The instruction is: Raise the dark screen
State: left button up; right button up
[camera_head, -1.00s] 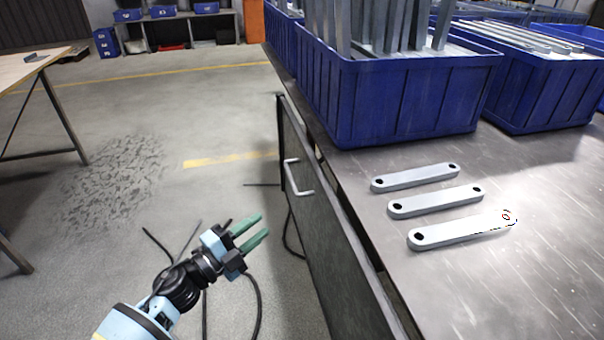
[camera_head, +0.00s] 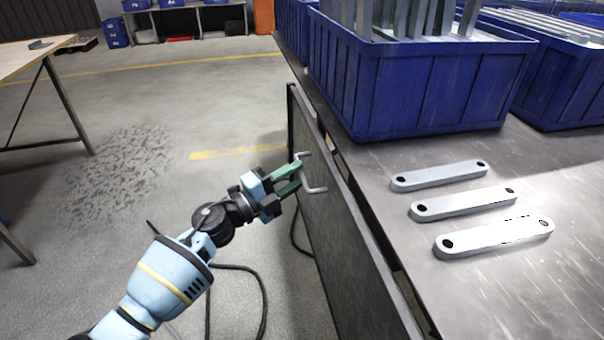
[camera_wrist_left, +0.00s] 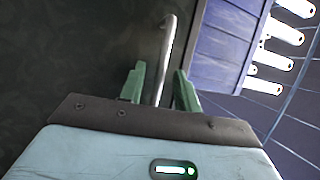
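The dark screen (camera_head: 348,245) is an upright dark panel along the left side of the metal table, with a pale bar handle (camera_head: 315,190) on its outer face. My left gripper (camera_head: 295,174) is at the handle, its green fingers pointing at the panel. In the left wrist view the handle (camera_wrist_left: 165,50) runs between the two fingertips of the left gripper (camera_wrist_left: 158,88), with a gap showing beside it. The fingers are apart and do not look closed on the bar. My right gripper is in neither view.
Blue crates (camera_head: 420,90) of metal bars stand at the back of the metal table (camera_head: 520,290). Three flat grey brackets (camera_head: 465,206) lie in front of them. Free floor (camera_head: 240,120) lies left of the screen; a wooden table (camera_head: 30,60) stands far left.

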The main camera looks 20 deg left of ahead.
pick_arm(q)
jog(key=shift+x, duration=1.15)
grip_shut()
jog(key=shift+r, duration=0.1)
